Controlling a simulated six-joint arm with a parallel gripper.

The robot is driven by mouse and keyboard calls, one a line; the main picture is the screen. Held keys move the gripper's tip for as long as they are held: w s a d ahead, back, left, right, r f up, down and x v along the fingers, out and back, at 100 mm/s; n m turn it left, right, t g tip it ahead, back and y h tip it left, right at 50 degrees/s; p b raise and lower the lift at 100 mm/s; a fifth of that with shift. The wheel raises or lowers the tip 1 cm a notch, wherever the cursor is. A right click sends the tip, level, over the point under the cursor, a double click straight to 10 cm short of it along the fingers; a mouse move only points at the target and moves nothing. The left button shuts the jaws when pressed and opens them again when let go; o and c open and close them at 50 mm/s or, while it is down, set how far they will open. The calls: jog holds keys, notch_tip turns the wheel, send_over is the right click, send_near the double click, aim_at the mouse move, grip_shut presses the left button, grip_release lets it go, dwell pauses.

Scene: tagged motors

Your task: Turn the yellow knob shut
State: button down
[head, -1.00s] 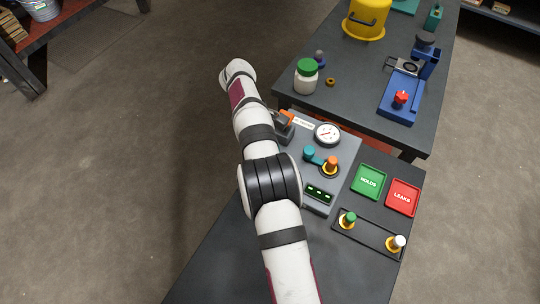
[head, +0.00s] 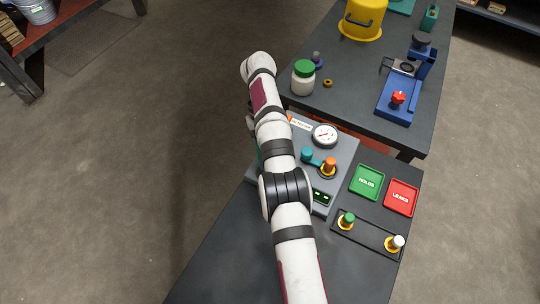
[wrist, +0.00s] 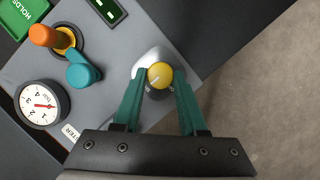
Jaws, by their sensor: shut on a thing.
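The yellow knob (wrist: 160,75) shows in the wrist view, round, with a pale pointer line across its face, on a light grey base on the grey test panel (wrist: 122,110). My gripper (wrist: 160,86) has its two teal fingers on either side of the knob, shut on it. In the head view my arm hides the knob and most of my gripper. A white dial gauge (wrist: 42,104), a teal handle (wrist: 82,71) and an orange-topped motor (wrist: 48,36) sit on the same panel. The gauge (head: 324,135) also shows in the head view.
Green HOLDS tray (head: 367,182) and red LEAKS tray (head: 401,197) lie right of the panel. A rack (head: 366,235) with green-topped and white-topped pieces stands in front. The back table holds a green-lidded jar (head: 303,78) and a blue fixture (head: 400,95).

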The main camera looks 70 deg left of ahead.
dwell(0.4)
jog(key=shift+c, duration=2.3)
grip_release()
jog(key=shift+r, duration=0.1)
notch_tip(320, 180, up, 4)
jog(key=shift+w+r, duration=0.1)
jog(key=w+d+r, duration=0.6)
jog(key=w+d, duration=0.1)
jog(key=w, duration=0.1)
jog(key=shift+w+d+r, duration=0.25)
jog(key=shift+w+r, duration=0.05)
jog(key=shift+w, duration=0.05)
